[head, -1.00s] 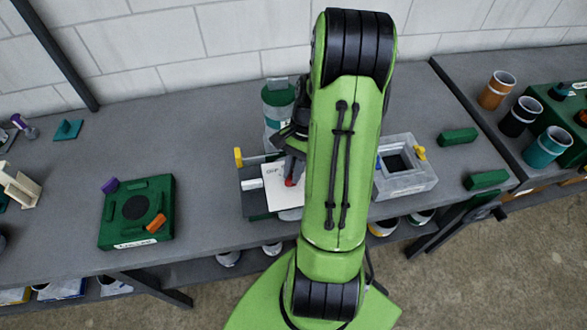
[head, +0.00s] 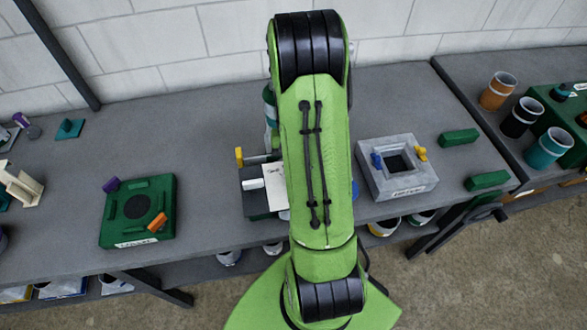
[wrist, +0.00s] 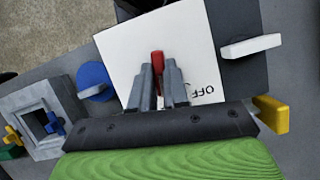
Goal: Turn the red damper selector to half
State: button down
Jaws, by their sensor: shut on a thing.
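The red damper selector (wrist: 157,60) shows in the wrist view as a red handle on a white plate (wrist: 120,58). The plate carries the printed word "OFF" near its edge; other markings are hidden. My gripper (wrist: 159,82) is shut on the red selector, with its fingers on both sides of it. In the head view my arm covers the selector and gripper; part of the white plate (head: 274,190) shows to the left of the arm.
Beside the plate are a white handle (wrist: 250,46), a yellow handle (wrist: 271,114) and a blue knob (wrist: 95,80). A grey box with a square opening (head: 408,186) stands right of my arm. A green box (head: 120,222) sits at left, with clear bench between.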

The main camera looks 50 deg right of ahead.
jog(key=shift+n+h, duration=0.3)
jog(key=shift+n, duration=0.4)
jog(key=c, duration=1.1)
grip_release()
jog(key=p+v, duration=0.1)
jog(key=v, duration=0.7)
jog(key=p+v, duration=0.1)
jog(key=v, duration=0.6)
jog(key=shift+w+r, duration=0.3)
jog(key=shift+w, duration=0.05)
